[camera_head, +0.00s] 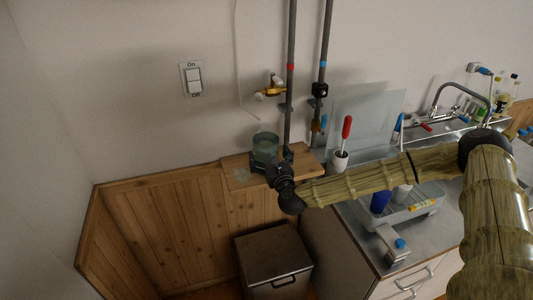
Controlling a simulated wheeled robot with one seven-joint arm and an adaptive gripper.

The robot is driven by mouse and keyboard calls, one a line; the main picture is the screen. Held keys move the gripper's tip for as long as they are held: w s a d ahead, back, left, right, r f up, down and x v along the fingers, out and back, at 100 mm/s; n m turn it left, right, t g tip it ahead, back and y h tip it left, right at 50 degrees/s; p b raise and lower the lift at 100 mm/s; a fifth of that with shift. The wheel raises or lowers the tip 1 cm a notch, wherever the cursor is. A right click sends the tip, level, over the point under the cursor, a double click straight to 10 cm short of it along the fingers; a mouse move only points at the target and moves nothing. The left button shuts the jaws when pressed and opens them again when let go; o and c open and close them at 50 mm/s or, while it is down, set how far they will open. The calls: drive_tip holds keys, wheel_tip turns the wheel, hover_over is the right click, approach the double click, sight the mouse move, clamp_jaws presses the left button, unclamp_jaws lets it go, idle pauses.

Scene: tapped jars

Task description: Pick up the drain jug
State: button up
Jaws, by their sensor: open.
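The drain jug appears to be the greenish see-through vessel (265,147) standing upright on the small wooden shelf (236,186) against the wall. My gripper (278,160) is at the near right side of the jug, with its dark fingers open. It overlaps the jug's lower right part in the picture, and I cannot tell whether it touches it. A brass tap (272,88) sticks out from the wall above the jug.
Two grey pipes (291,40) run down the wall just behind my gripper. A lidded metal bin (272,256) stands below the shelf. To the right, a steel counter holds a white holder with a red-handled tool (346,128), a blue cup (380,201) and a tray.

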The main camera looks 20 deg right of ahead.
drive_tip(key=shift+c, duration=0.4)
drive_tip(key=c, duration=1.7)
drive_tip(key=shift+r, duration=0.1)
drive_tip(key=shift+c, duration=1)
drive_tip(key=shift+r, duration=0.15)
drive_tip(key=shift+r+b, duration=1.2)
drive_tip(key=shift+r, duration=0.25)
drive_tip(key=b, duration=0.6)
approach(269, 147)
drive_tip(key=shift+s+a+r, duration=0.1)
drive_tip(key=shift+s+a, duration=0.4)
drive_tip(key=shift+a, duration=0.3)
drive_tip(key=shift+s+a+f, duration=0.1)
drive_tip(key=shift+s+a, duration=0.35)
drive_tip(key=shift+a, duration=0.4)
drive_tip(key=shift+s+a+r, duration=0.1)
drive_tip(key=shift+s+a, duration=0.4)
drive_tip(key=shift+a, duration=0.3)
drive_tip(key=shift+d, duration=0.15)
